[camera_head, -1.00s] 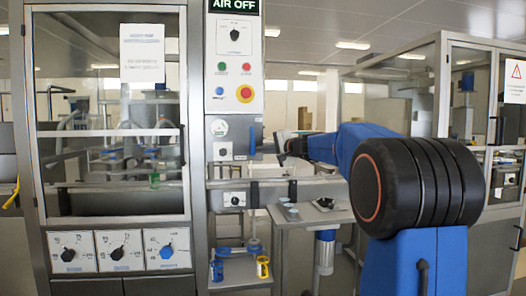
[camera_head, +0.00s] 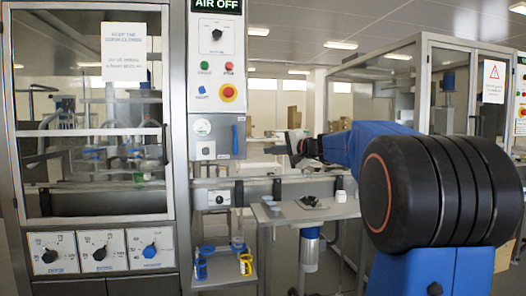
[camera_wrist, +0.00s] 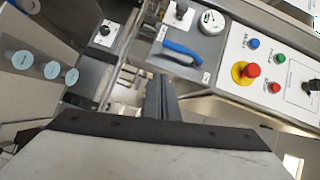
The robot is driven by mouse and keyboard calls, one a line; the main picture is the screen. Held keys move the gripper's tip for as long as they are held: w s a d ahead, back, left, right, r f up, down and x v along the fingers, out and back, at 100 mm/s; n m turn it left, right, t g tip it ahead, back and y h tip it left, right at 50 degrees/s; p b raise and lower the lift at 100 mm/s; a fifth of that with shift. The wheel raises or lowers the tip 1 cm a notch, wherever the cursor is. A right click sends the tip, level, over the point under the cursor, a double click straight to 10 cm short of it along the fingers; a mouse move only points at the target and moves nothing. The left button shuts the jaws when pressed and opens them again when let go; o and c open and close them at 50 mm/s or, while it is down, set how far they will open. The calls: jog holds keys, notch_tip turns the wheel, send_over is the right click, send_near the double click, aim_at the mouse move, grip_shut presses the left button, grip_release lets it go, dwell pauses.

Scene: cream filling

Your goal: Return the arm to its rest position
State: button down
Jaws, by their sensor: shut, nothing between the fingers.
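My blue and black arm stretches from the right side of the head view toward the middle. Its gripper end (camera_head: 294,148) is beside the control column, apart from the blue valve handle (camera_head: 236,140). In the wrist view my gripper (camera_wrist: 158,88) is shut and empty, its dark fingers together. The blue handle (camera_wrist: 181,52) shows beyond the fingertips, with a visible gap to them.
A control column (camera_head: 216,120) with buttons and a red emergency stop (camera_head: 227,93) stands left of the gripper. A glass-doored machine (camera_head: 90,120) is at left, another cabinet (camera_head: 470,90) at right. A small shelf (camera_head: 222,272) holds blue and yellow cups below.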

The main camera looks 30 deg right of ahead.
jog(key=shift+s+d, duration=0.2)
jog(key=shift+s, duration=0.45)
jog(key=s+a+f+n+g, duration=0.6)
jog(key=s+a+f+g, duration=0.1)
jog(key=s+a+f, duration=1.15)
jog(key=s+f+n+g+h, duration=0.2)
jog(key=s+f+n, duration=0.1)
jog(key=s+f, duration=0.6)
jog(key=s+a+f+n+g+h, duration=0.1)
jog(key=s+f+n+g+h, duration=0.1)
jog(key=s+f, duration=0.8)
jog(key=s+n+h, duration=0.1)
jog(key=s, duration=0.5)
jog(key=shift+s+a+f, duration=0.15)
jog(key=shift+a+f, duration=0.1)
jog(key=c, duration=2.4)
grip_release()
jog(key=shift+c, duration=0.2)
